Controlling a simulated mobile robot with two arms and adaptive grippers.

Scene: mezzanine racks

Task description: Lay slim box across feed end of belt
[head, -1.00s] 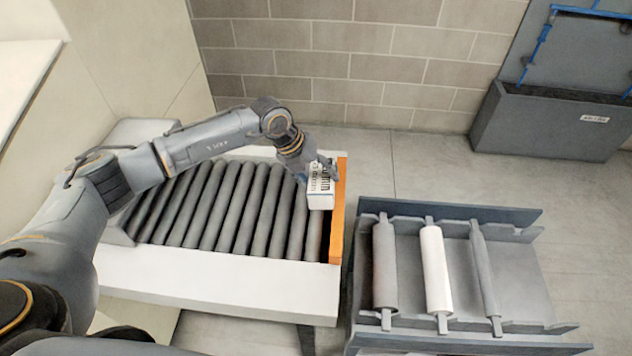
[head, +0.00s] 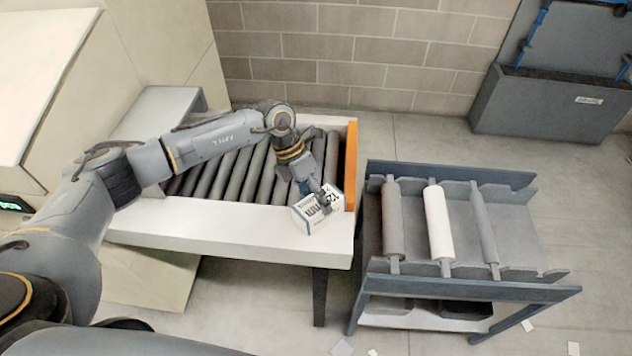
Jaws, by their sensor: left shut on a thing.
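The slim box (head: 307,219), white with black print, is held by my left gripper (head: 319,197), whose fingers are shut on it. The box is tilted and overlaps the near white side rail of the roller belt (head: 215,222), close to the belt's right end. I cannot tell whether it touches the rail or the rollers. An orange bar (head: 351,165) closes off the right end of the belt. My left arm reaches across the belt and hides part of the rollers. My right gripper is out of view.
A grey rack (head: 525,230) with two grey rollers and one white roller (head: 438,222) stands right of the belt, across a narrow gap. A grey bin (head: 560,108) is against the back wall. A grey housing (head: 160,108) sits at the belt's left end. Paper scraps lie on the floor.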

